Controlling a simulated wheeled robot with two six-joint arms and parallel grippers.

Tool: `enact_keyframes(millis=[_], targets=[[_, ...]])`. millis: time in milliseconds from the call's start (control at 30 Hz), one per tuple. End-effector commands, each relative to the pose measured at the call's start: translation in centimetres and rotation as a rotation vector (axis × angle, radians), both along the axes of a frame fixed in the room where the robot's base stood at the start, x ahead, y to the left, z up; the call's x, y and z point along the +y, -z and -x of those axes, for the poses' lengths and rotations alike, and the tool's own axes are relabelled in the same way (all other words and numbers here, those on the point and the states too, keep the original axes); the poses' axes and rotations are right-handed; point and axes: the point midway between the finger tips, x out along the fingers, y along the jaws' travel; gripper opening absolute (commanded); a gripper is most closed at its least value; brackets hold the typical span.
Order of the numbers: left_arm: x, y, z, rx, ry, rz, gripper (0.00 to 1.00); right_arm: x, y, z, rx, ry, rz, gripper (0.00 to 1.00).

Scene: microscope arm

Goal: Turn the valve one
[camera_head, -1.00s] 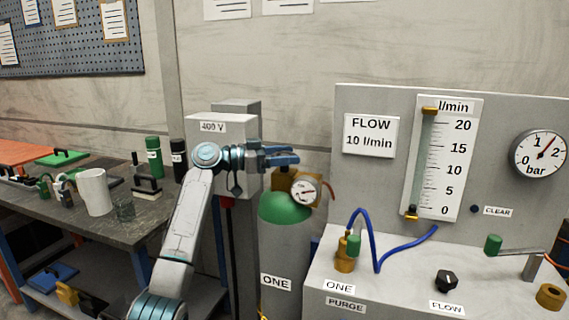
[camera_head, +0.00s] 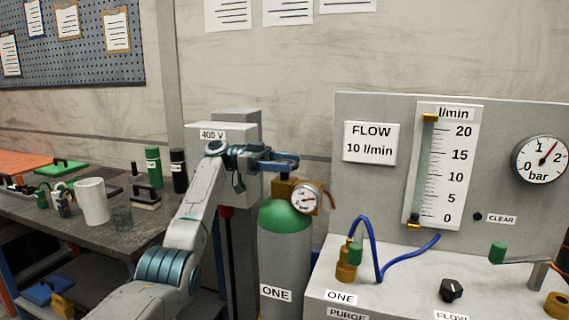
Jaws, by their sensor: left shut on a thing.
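A grey gas cylinder with a green shoulder (camera_head: 283,217) and the label ONE (camera_head: 275,293) stands left of the bench panel. A brass valve (camera_head: 284,187) with a small round gauge (camera_head: 306,199) sits on its top. My left gripper (camera_head: 288,161) is just above the brass valve, its blue fingers pointing right. It is shut on the top of the valve, and the fingers hide the handle. My right gripper is not in view.
The flow panel (camera_head: 379,106) with its meter and bar gauge (camera_head: 540,159) stands right. A blue hose (camera_head: 408,244) loops over the bench. A grey 400 V box (camera_head: 228,127) is behind my arm. A cluttered table (camera_head: 123,238) is left.

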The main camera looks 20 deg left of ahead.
Motion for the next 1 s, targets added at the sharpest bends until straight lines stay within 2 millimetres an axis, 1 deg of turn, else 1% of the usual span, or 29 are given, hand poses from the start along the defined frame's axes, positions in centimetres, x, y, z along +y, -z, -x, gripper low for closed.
enact_keyframes(millis=[533,567,633,667,1000], targets=[[-0.06,0.21,0.01,0.002,0.021,-0.002,0.41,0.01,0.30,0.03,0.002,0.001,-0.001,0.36],[-0.06,0.21,0.01,0.002,0.021,-0.002,0.70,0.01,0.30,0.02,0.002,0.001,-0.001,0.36],[-0.06,0.20,0.01,0.002,0.021,-0.002,0.83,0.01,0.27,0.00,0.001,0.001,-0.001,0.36],[-0.05,0.19,0.00,0.002,0.020,-0.002,0.86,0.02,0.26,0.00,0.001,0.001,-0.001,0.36],[-0.14,0.12,-0.01,0.001,0.018,-0.001,0.86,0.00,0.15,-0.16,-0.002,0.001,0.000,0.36]])
